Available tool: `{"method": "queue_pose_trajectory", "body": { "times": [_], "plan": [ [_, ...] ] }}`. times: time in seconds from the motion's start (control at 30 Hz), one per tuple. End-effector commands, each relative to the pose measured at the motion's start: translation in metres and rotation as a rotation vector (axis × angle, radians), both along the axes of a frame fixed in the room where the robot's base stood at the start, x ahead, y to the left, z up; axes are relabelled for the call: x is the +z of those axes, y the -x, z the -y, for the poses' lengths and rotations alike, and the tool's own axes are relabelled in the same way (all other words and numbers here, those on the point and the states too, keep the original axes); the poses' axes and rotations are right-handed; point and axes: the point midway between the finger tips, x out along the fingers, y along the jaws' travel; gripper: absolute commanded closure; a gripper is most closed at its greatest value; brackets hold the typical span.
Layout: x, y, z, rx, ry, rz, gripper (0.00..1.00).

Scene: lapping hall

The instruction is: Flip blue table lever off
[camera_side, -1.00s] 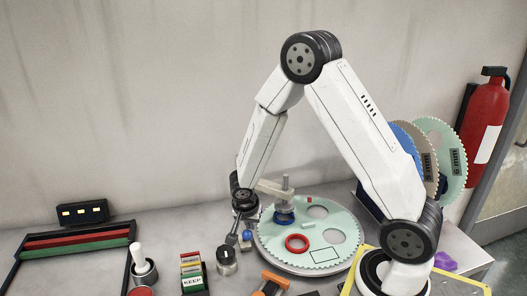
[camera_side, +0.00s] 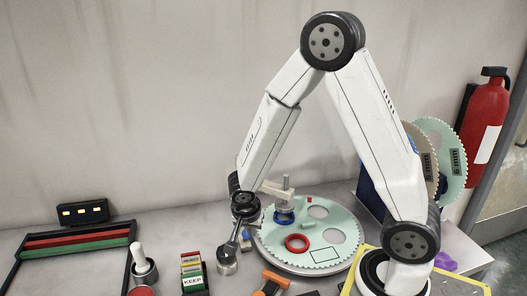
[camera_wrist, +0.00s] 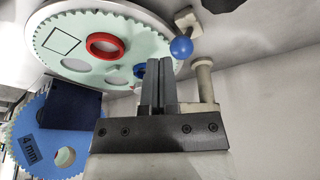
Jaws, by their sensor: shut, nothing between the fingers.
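The blue table lever is a blue ball (camera_wrist: 181,47) beside a small tan base (camera_wrist: 187,20) in the wrist view. Its blue ball also shows in the side view (camera_side: 247,235), at the left edge of the round table. I cannot tell its on or off position. My gripper (camera_wrist: 160,62) is shut and empty. In the wrist view its fingertips appear just left of and below the ball, with a narrow gap in the picture; actual contact is unclear. In the side view my gripper (camera_side: 229,258) points down, left of the ball, overlapping a grey knob (camera_side: 227,267).
The round table carries a pale green toothed disc (camera_side: 335,222) with a red ring (camera_side: 297,243) and a blue-based weight (camera_side: 284,217). A card box (camera_side: 193,272), an orange-handled tool (camera_side: 271,281) and a white-handled pot (camera_side: 143,268) stand at the front. A tan post (camera_wrist: 204,80) is close right of the fingers.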

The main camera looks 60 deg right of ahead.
Motion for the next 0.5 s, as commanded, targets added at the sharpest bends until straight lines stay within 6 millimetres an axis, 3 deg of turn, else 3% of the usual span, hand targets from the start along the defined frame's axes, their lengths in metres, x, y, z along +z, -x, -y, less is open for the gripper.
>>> {"method": "queue_pose_trajectory", "body": {
  "times": [0.2, 0.5],
  "plan": [
    [0.015, 0.009, -0.014, -0.001, 0.003, 0.005, 1.00],
    [0.021, 0.014, -0.021, -0.004, 0.003, 0.007, 1.00]
  ]
}}
